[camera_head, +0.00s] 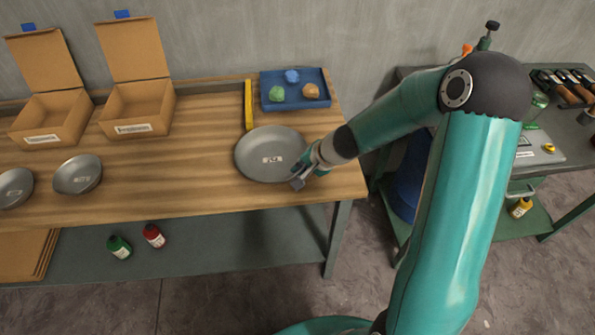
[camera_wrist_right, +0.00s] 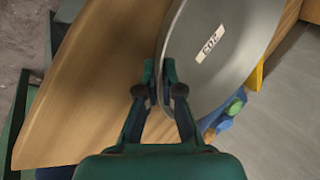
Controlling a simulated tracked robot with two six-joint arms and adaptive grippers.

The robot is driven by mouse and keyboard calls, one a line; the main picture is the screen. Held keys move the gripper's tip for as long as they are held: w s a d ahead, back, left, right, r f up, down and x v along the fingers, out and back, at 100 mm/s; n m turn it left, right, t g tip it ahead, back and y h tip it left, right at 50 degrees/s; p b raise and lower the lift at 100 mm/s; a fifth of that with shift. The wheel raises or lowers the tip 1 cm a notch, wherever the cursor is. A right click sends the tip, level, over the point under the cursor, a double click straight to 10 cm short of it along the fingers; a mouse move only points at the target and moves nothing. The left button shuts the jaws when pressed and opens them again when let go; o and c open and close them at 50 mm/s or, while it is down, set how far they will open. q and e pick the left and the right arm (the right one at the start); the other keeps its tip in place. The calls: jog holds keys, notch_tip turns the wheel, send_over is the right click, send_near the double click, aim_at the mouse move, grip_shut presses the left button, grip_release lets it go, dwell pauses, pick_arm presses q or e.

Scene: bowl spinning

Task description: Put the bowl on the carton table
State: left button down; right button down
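A large round grey bowl (camera_head: 272,153) with a white label sits on the right part of the wooden table (camera_head: 190,195), which also carries open cartons. The bowl also shows in the right wrist view (camera_wrist_right: 222,50). My right gripper (camera_head: 299,181) is at the bowl's near right rim. In the wrist view its two fingertips (camera_wrist_right: 160,78) are apart, with the rim's edge between them; whether they touch it is unclear. Two smaller grey bowls, one (camera_head: 78,175) and another (camera_head: 15,188), stand at the table's left. My left gripper is not in view.
Two open cartons (camera_head: 138,108) (camera_head: 50,117) stand at the back left. A blue tray (camera_head: 295,103) with coloured lumps and a yellow bar (camera_head: 248,105) lie behind the bowl. Bottles (camera_head: 153,235) stand on the shelf below. A green bench (camera_head: 560,150) is at the right.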

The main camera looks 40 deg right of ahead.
jog(key=c, duration=1.3)
grip_release()
jog(key=shift+s+r, duration=0.1)
jog(key=shift+r, duration=0.2)
jog(key=p+v, duration=0.6)
jog(key=v, duration=0.5)
jog(key=s+a+f+n+g, duration=0.2)
jog(key=s+a+f+n, duration=0.1)
jog(key=a+f, duration=0.4)
jog(key=s+a+f+n+g+y, duration=0.1)
jog(key=s+a+f+n+g, duration=0.1)
jog(key=s+a+f+n, duration=0.2)
jog(key=s+a+f+n+g+y, duration=0.1)
jog(key=s+a+f+n, duration=0.3)
jog(key=a+f, duration=0.6)
jog(key=shift+s+a+f+n+g, duration=0.1)
jog(key=shift+a+f+n+g, duration=0.15)
jog(key=shift+a+n, duration=0.4)
jog(key=shift+s+a+f+n+g, duration=0.1)
jog(key=shift+a+n+g, duration=0.15)
jog(key=shift+a, duration=0.65)
